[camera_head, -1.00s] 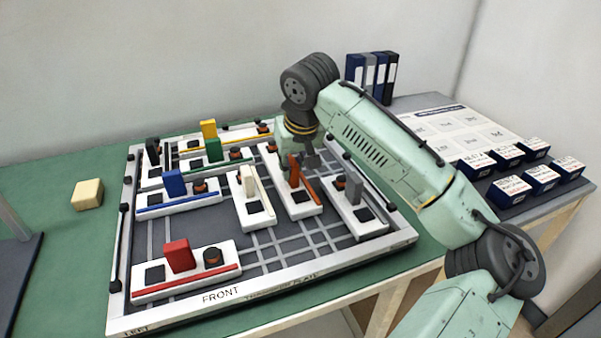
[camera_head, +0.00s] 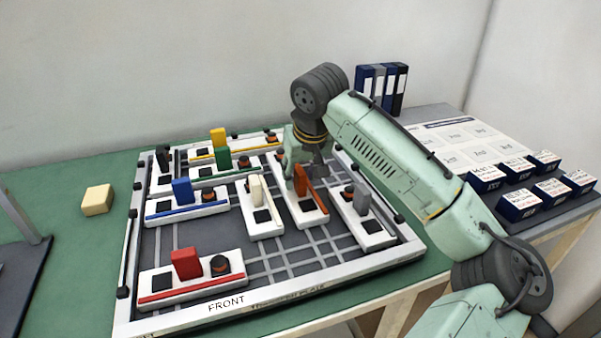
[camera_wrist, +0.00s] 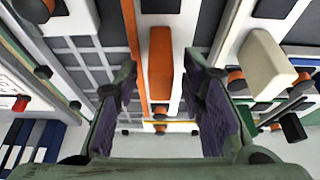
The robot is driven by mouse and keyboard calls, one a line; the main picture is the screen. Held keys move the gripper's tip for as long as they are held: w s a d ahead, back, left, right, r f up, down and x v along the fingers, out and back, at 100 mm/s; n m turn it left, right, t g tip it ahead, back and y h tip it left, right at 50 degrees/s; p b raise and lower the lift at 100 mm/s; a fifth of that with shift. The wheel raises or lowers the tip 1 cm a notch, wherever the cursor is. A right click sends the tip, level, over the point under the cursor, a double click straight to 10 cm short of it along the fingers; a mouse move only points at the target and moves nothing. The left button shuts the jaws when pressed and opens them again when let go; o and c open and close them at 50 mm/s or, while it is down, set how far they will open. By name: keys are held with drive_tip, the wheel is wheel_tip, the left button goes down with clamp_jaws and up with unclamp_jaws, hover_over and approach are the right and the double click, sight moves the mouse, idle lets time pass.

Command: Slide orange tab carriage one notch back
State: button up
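The orange tab (camera_head: 301,182) stands on a white carriage (camera_head: 309,218) with an orange stripe, on the right half of the framed plate. My gripper (camera_head: 309,170) is at the tab's far side in the head view and partly covers that end of the carriage. In the wrist view the orange tab (camera_wrist: 161,65) lies between my two spread fingers (camera_wrist: 163,95), with a gap visible on each side. The fingers look open, and no contact with the tab shows. The far end of the carriage is hidden by my gripper in the head view.
A cream-tab carriage (camera_head: 259,209) stands close on the left and a grey-tab carriage (camera_head: 365,225) close on the right. A red-tab carriage (camera_head: 190,277) sits near the front edge. Bare grid plate (camera_head: 300,255) lies in front of the orange carriage.

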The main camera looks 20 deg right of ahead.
drive_tip(key=v, duration=1.2)
drive_tip(key=shift+s+f, duration=0.1)
drive_tip(key=shift+f, duration=0.05)
